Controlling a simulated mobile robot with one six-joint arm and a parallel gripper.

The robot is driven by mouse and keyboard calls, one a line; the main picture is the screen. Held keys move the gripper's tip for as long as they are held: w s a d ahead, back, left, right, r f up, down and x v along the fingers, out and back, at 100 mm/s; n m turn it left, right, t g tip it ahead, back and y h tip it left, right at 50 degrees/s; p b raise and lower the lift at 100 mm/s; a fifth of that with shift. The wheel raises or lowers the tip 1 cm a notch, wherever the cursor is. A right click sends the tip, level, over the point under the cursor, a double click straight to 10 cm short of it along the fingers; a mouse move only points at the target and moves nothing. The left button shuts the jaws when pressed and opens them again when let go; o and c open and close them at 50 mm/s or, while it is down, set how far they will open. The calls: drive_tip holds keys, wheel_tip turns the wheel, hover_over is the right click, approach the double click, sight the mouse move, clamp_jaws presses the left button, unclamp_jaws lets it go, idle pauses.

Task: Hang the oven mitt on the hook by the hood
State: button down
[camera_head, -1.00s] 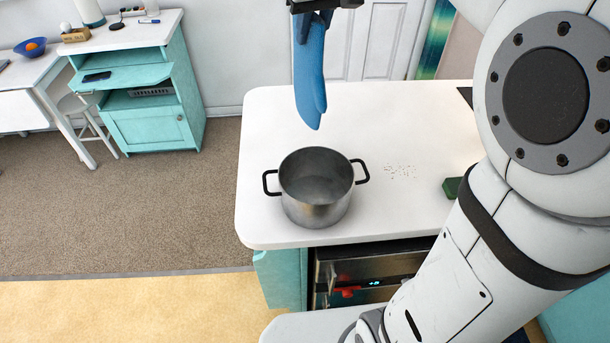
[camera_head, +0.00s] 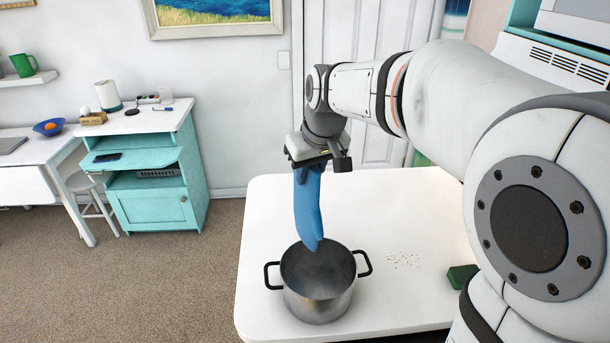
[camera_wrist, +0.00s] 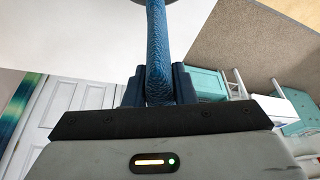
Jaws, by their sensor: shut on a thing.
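The blue oven mitt (camera_head: 308,210) hangs down from my gripper (camera_head: 312,166), its lower end in front of or above the far rim of the pot in the head view. My gripper is shut on the mitt's upper end. In the wrist view the mitt (camera_wrist: 157,50) stands between the two dark fingers (camera_wrist: 158,85). The hook by the hood does not show in these frames.
A steel pot (camera_head: 318,298) with two black handles stands on the white counter (camera_head: 400,215), below the mitt. Crumbs (camera_head: 404,260) and a green sponge-like block (camera_head: 462,276) lie to its right. A turquoise cabinet (camera_head: 150,205) stands at left.

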drive_tip(key=shift+f, duration=0.5)
drive_tip(key=c, duration=1.2)
unclamp_jaws()
drive_tip(key=shift+r, duration=0.1)
drive_tip(key=b+v, duration=0.1)
drive_tip(key=v, duration=1.1)
drive_tip(key=s+d+f+m+b, duration=0.1)
drive_tip(key=s+d+f+m, duration=0.1)
drive_tip(key=s+f, duration=0.7)
drive_tip(key=s+d+f+m+h, duration=0.1)
drive_tip(key=s+d+f+m, duration=0.1)
drive_tip(key=s+d+f, duration=0.3)
drive_tip(key=shift+s+d+f+h+b, duration=0.35)
drive_tip(key=shift+s+f, duration=1.55)
drive_tip(key=shift+f, duration=1.1)
